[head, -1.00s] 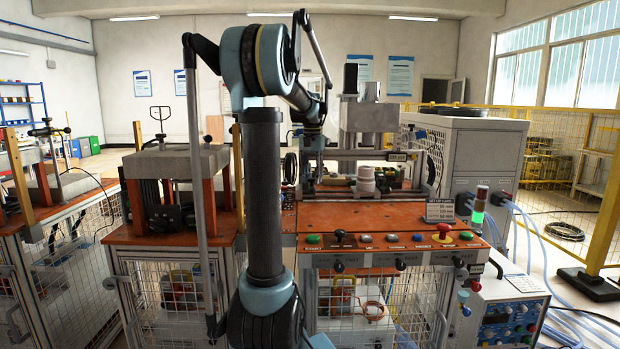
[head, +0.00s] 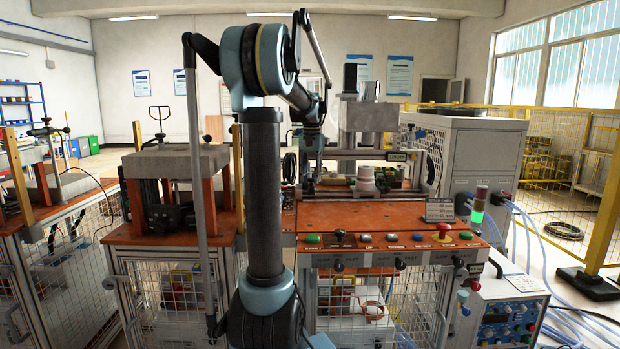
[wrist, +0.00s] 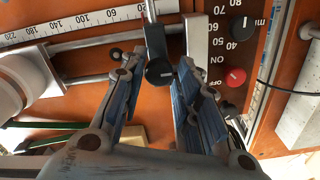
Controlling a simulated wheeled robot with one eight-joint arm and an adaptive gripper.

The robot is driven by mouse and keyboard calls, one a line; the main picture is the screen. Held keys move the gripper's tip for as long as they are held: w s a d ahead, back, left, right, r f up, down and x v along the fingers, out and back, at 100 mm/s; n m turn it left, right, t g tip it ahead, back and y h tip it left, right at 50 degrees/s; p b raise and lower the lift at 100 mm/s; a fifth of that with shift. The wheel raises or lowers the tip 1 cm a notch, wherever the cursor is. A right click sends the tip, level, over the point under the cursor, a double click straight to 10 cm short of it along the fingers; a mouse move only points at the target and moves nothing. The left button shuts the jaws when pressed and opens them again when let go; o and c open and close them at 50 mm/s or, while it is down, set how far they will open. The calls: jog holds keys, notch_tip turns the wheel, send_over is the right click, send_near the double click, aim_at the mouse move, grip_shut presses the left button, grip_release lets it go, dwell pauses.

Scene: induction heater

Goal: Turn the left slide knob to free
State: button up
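In the wrist view, a round black knob (wrist: 158,71) with a pale mark on its face sits at the end of a dark slider (wrist: 154,36) on a metal rod. I take it for the slide knob, but no label shows which it is. My gripper (wrist: 157,78) is open, with one blue-padded finger on each side of the knob. I see a gap on both sides, and the fingers do not appear to grip it. In the head view, my arm reaches down over the orange machine top (head: 400,213), where the knob is too small to make out.
In the wrist view, a ruled scale (wrist: 85,22) runs along the upper left. A black dial (wrist: 242,28) and a red knob (wrist: 236,77) are on the right. A white cylinder (wrist: 18,85) stands at left. In the head view, several buttons line the front panel (head: 345,240).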

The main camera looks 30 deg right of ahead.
dwell(0.3)
notch_tip(320, 180, up, 12)
dwell(0.6)
dwell(0.4)
